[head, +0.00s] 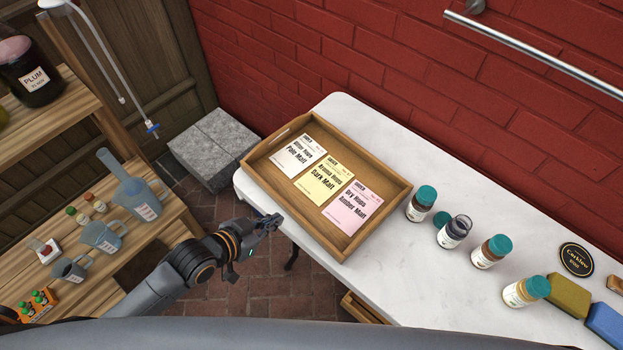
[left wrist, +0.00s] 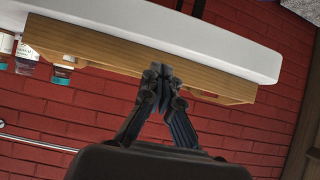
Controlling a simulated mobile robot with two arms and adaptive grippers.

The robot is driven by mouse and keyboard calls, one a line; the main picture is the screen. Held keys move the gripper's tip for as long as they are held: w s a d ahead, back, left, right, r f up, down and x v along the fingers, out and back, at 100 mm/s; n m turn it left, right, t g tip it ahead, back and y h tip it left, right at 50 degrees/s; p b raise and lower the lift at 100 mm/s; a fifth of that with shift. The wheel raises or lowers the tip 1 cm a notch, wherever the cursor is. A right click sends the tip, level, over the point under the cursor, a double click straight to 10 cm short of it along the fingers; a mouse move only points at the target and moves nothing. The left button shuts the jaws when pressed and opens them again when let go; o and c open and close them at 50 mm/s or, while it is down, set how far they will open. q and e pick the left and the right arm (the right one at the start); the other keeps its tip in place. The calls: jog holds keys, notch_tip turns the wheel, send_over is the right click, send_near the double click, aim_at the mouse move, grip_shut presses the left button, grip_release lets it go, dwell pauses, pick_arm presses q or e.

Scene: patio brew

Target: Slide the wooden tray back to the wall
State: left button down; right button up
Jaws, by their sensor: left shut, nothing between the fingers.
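The wooden tray (head: 374,234) lies on the white tabletop (head: 420,292) near its left end, with three paper labels in it, white, yellow and pink. A strip of bare tabletop shows between the tray and the red brick wall (head: 400,75). My left gripper (head: 270,222) is shut and empty, just off the near left side of the tray. In the left wrist view, the fingertips (left wrist: 160,72) overlap the side of the tray (left wrist: 100,55); I cannot tell whether they touch it. My right gripper is not in view.
Several jars with teal lids, one of them open (head: 454,232), stand right of the tray. A round black coaster (head: 576,259), a yellow sponge (head: 568,296) and a blue sponge (head: 606,324) lie farther right. A metal rail (head: 540,55) runs along the wall. A wooden shelf (head: 40,145) stands left.

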aim_at(321, 183)
pick_arm(q)
jog(key=shift+w+d, duration=0.85)
jog(key=shift+w, duration=0.2)
jog(key=shift+w+d, duration=0.8)
jog(key=shift+w, duration=0.2)
jog(key=shift+w+d, duration=0.75)
jog(key=shift+w, duration=0.25)
jog(key=shift+w+d, duration=0.6)
jog(key=shift+w, duration=0.2)
jog(key=shift+w+d, duration=0.6)
jog(key=shift+w, duration=0.15)
jog(key=shift+w+d+b, duration=0.35)
jog(key=shift+w+d, duration=0.5)
jog(key=shift+w, duration=0.25)
jog(key=shift+w+d+b, duration=0.35)
jog(key=shift+w+d, duration=0.5)
jog(key=shift+w, duration=0.25)
jog(key=p+v, duration=0.2)
jog(key=r+p+v, duration=0.1)
jog(key=p+v, duration=0.1)
jog(key=p, duration=0.1)
jog(key=p+v, duration=0.3)
jog(key=shift+w+d+r, duration=0.2)
jog(key=shift+w, duration=0.15)
jog(key=shift+s+a+r+p, duration=0.3)
jog(key=shift+s+p, duration=0.15)
